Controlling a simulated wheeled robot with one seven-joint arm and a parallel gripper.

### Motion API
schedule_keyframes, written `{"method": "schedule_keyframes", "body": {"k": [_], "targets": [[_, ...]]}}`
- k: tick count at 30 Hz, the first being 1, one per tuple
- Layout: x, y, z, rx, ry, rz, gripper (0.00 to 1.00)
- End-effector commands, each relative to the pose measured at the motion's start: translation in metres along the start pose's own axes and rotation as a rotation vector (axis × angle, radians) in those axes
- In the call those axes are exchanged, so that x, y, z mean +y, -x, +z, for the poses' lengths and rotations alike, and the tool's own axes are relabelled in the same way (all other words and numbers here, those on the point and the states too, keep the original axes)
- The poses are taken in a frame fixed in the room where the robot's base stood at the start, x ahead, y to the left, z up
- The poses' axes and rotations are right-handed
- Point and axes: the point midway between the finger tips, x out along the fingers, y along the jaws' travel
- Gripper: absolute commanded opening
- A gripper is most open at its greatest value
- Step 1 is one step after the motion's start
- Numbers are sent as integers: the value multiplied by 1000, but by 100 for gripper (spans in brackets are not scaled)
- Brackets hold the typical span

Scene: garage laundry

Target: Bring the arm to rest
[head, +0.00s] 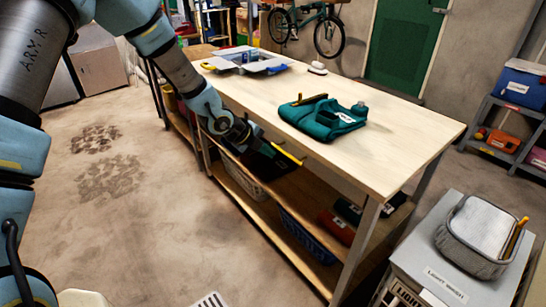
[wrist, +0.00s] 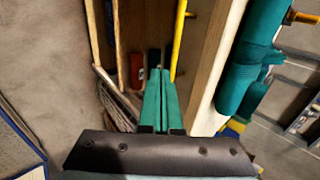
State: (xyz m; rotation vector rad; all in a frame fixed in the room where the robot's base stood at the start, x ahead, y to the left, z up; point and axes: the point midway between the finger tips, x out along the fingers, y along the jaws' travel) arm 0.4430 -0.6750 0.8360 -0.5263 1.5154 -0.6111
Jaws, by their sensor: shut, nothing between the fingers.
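My gripper (head: 268,152) is beside the long side of the wooden workbench (head: 400,150), just below the level of its top, with the arm reaching down to it from the upper left. In the wrist view the two green fingers of my gripper (wrist: 160,78) lie together, shut and empty. They point along the bench side, over the lower shelf. A yellow bar (head: 286,153) shows by the bench edge near the fingers; it also shows in the wrist view (wrist: 179,40). I cannot tell whether the fingers touch it.
A red item (head: 337,228) and a blue crate (head: 304,236) sit on the lower shelf. A grey cabinet (head: 445,262) holding a grey basket (head: 470,262) stands right. Floor at left is clear.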

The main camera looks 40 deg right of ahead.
Motion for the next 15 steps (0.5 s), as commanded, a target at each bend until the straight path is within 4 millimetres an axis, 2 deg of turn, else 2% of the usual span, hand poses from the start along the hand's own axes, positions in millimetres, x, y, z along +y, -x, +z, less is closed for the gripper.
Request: {"method": "schedule_keyframes", "body": {"k": [9,15], "targets": [[0,50,0,-1,-1,0,0],[0,64,0,1,-1,1,0]]}}
